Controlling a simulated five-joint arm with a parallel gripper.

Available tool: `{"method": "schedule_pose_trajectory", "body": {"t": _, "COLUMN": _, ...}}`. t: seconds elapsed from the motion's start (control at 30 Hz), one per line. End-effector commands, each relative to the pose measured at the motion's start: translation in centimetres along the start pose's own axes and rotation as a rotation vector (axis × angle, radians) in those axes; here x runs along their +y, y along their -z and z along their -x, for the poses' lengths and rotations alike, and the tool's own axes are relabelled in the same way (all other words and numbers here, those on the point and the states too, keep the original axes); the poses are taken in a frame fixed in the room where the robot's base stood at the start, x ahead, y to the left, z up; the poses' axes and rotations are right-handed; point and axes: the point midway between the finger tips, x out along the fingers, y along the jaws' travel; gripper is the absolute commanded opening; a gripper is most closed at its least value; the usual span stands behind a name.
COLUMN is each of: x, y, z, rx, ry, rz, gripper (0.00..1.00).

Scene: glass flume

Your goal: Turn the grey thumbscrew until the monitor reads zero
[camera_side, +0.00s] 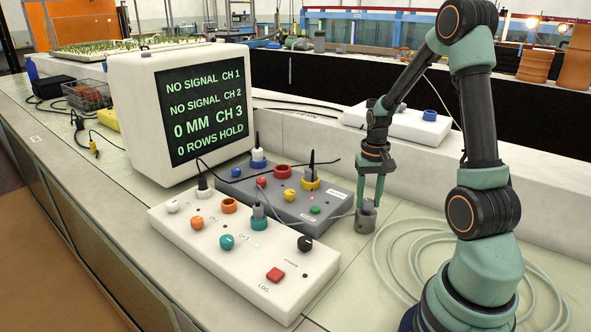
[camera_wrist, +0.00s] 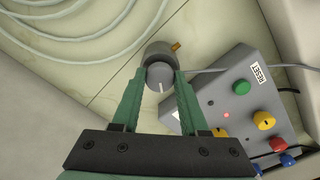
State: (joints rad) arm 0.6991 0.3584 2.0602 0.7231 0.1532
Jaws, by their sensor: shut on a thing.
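The grey thumbscrew (camera_wrist: 160,74) sits on top of a small grey cylindrical body (camera_side: 365,221) on the pale bench, right of the grey box. A white mark line shows on its top in the wrist view. My gripper (camera_side: 370,203) points down over it, and its two green fingers (camera_wrist: 160,82) are shut on the thumbscrew from both sides. The monitor (camera_side: 210,105) stands at the back left. Its screen reads "NO SIGNAL CH 1", "NO SIGNAL CH 2", "0 MM CH 3" and "0 ROWS HOLD".
A white control box (camera_side: 245,262) with knobs, plugs and a red button stands at the front. A grey control box (camera_side: 290,195) with coloured knobs is behind it, left of my gripper. Coiled clear tubing (camera_side: 405,250) lies on the bench to the right. Another white box (camera_side: 405,122) stands behind.

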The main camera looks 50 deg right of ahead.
Motion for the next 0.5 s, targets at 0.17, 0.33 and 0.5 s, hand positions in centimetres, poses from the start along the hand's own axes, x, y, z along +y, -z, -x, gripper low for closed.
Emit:
{"method": "schedule_pose_trajectory", "body": {"t": 0.17, "x": 0.0, "y": 0.02, "z": 0.08, "rx": 0.0, "ry": 0.0, "rz": -0.001, "gripper": 0.0}}
{"method": "schedule_pose_trajectory", "body": {"t": 0.33, "x": 0.0, "y": 0.02, "z": 0.07, "rx": 0.0, "ry": 0.0, "rz": -0.002, "gripper": 0.73}}
{"method": "schedule_pose_trajectory", "body": {"t": 0.5, "x": 0.0, "y": 0.02, "z": 0.05, "rx": 0.0, "ry": 0.0, "rz": -0.003, "gripper": 0.73}}
